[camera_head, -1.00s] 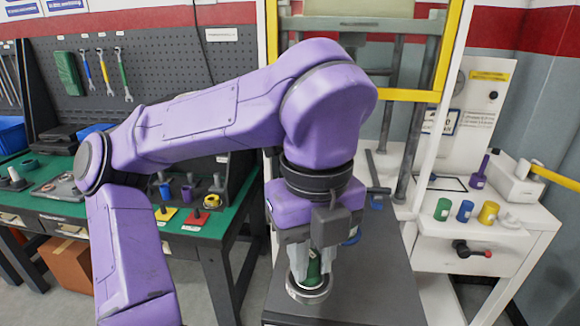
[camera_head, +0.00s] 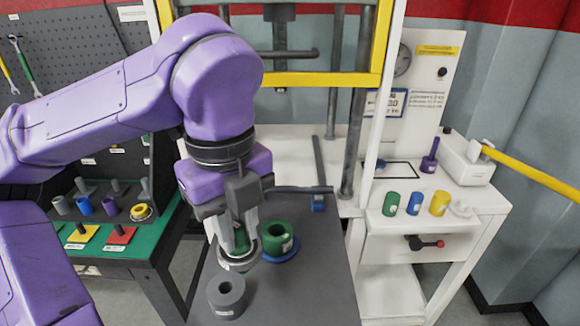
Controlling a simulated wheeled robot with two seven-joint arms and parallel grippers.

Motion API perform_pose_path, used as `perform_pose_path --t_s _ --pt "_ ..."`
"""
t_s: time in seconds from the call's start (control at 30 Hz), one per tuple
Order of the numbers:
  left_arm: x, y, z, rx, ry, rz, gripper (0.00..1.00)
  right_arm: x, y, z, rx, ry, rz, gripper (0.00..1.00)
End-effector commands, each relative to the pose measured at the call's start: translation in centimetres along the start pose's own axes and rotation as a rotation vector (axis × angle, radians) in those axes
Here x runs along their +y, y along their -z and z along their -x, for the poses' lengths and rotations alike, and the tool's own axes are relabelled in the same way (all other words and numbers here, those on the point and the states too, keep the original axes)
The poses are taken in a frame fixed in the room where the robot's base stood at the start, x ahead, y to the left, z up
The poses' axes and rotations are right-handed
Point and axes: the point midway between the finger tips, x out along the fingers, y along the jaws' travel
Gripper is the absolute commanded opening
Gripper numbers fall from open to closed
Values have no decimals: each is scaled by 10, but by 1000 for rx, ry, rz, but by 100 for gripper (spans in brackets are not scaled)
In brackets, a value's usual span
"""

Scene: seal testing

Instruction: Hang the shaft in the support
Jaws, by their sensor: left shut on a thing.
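My left gripper (camera_head: 236,240) points down over the dark grey table top and is shut on a green part (camera_head: 241,239). A silver round disc (camera_head: 237,265) shows just below the fingertips, near the table top; whether it belongs to the held part I cannot tell. The fingers hide most of the held part. A purple shaft-like piece (camera_head: 430,157) with a white label stands upright on the white bench at the right, away from the gripper. Which thing is the support, I cannot tell. My right gripper is not in view.
A green hollow cylinder (camera_head: 278,235) on a blue base stands just right of the gripper. A grey hollow cylinder (camera_head: 227,291) stands nearer. A yellow-edged frame (camera_head: 300,79) rises behind. Green, blue and yellow cylinders (camera_head: 439,203) line the white bench. The table's front right is clear.

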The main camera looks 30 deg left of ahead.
Motion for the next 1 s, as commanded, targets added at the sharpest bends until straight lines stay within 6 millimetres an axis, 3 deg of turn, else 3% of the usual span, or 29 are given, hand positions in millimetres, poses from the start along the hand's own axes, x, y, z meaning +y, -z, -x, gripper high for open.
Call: perform_pose_path --t_s 0.1,0.27,0.5,0.73,1.0 --pt "-26 -10 9 13 -2 6 0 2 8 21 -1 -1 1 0" --pt "-70 -32 6 24 -1 24 0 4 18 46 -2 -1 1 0" --pt "-128 -77 -23 14 -3 68 0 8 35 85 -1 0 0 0" --pt "-146 -102 -49 -5 -3 85 0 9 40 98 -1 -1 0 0" --pt "-147 -104 -72 -7 -2 86 0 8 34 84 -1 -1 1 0"
